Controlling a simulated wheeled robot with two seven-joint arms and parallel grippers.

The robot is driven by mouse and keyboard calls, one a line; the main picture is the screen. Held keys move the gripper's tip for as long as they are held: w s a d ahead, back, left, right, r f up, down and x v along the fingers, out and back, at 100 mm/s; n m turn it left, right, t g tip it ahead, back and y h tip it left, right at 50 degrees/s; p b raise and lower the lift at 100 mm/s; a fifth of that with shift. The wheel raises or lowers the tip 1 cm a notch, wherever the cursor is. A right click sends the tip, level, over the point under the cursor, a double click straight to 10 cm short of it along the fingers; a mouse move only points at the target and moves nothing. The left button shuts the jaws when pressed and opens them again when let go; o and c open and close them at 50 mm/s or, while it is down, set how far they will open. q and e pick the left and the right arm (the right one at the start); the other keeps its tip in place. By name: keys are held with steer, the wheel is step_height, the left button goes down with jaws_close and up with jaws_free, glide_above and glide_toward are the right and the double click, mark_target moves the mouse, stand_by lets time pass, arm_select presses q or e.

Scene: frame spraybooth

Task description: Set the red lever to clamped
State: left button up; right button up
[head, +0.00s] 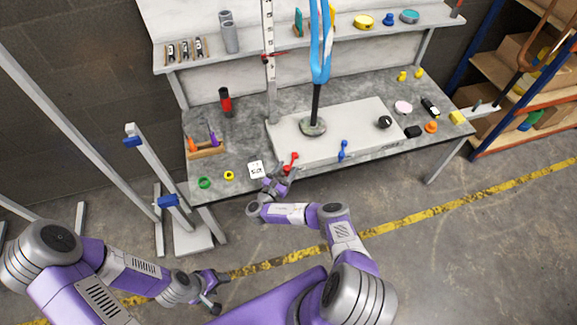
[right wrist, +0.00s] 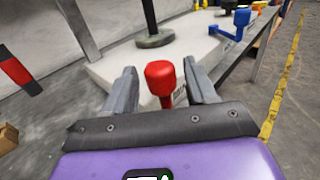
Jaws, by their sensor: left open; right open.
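The red lever (head: 291,160) stands at the front left of the pale base plate (head: 372,122) on the workbench. In the right wrist view its red knob (right wrist: 160,76) stands up between the two fingers of my right gripper (right wrist: 161,80), with a gap visible on each side. In the head view my right gripper (head: 278,183) is at the bench's front edge, just in front of the red lever, and is open. My left gripper (head: 213,290) is open and empty, low over the floor, far from the lever. The lever's lower part is partly hidden in the wrist view.
A blue lever (head: 343,150) stands to the right of the red one, on the same plate. A black post (head: 315,105) rises behind them. Several small objects line the bench's right end.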

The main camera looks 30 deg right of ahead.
steer(key=v, duration=0.5)
steer(key=shift+s+a, duration=0.15)
steer(key=shift+a, duration=0.1)
